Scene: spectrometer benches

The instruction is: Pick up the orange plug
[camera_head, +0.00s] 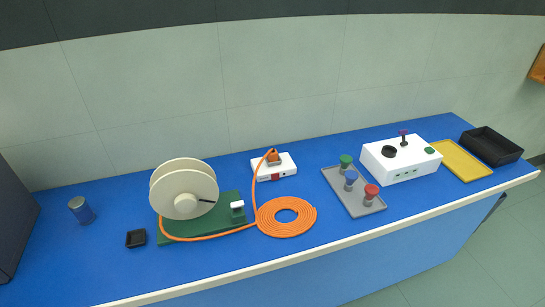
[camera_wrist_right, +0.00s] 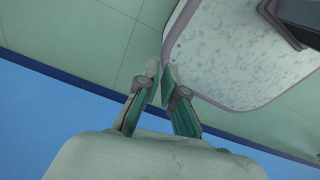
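The orange plug (camera_head: 273,157) sits on a white box (camera_head: 288,167) with a red patch on its front, towards the back middle of the blue bench in the head view. An orange cable (camera_head: 254,185) runs from the plug down to a flat coil (camera_head: 262,222) on the bench. My right gripper (camera_wrist_right: 161,80) shows only in the right wrist view. Its fingertips are close together with nothing seen between them, and it is away from the plug. My left gripper is not in view.
A cream reel (camera_head: 178,190) on a green base (camera_head: 232,220) stands left of the coil. Right are a grey tray (camera_head: 344,195) with coloured knobs, a white instrument box (camera_head: 402,164), a yellow tray (camera_head: 462,161) and a black bin (camera_head: 492,147). A blue-grey can (camera_head: 82,211) stands far left.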

